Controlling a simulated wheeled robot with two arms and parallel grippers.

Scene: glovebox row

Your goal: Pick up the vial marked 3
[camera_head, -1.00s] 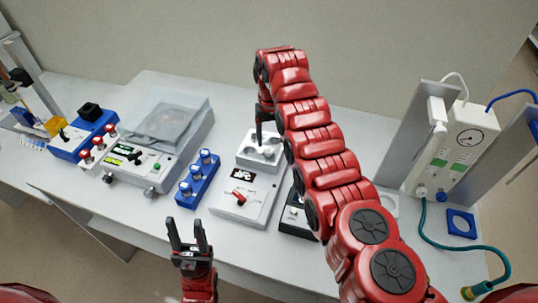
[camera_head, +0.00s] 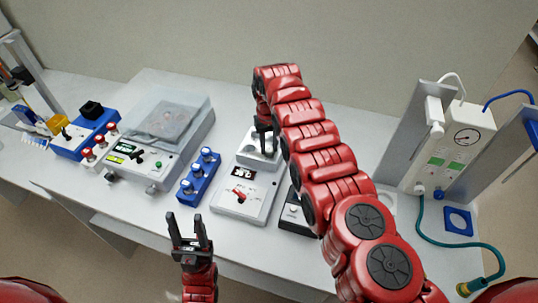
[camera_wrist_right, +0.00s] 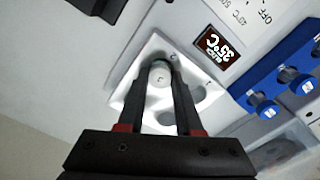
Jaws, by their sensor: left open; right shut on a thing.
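A vial with a pale cap (camera_wrist_right: 160,74) stands in a well of the white block (camera_wrist_right: 208,93) in the right wrist view. I cannot read any number on it. My right gripper (camera_wrist_right: 160,66) is shut on this vial, with a finger on each side of the cap. In the head view my right gripper (camera_head: 264,146) points down at the white block (camera_head: 246,158), and the vial is hidden there.
The block sits on a heater with a display (camera_head: 242,173) and red knob. Left of it are a blue rack (camera_head: 187,198) with blue-capped vials and a boxy instrument (camera_head: 165,165). A blue stand (camera_head: 75,152) with red-capped vials is further left. A gauge panel (camera_head: 455,150) stands right.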

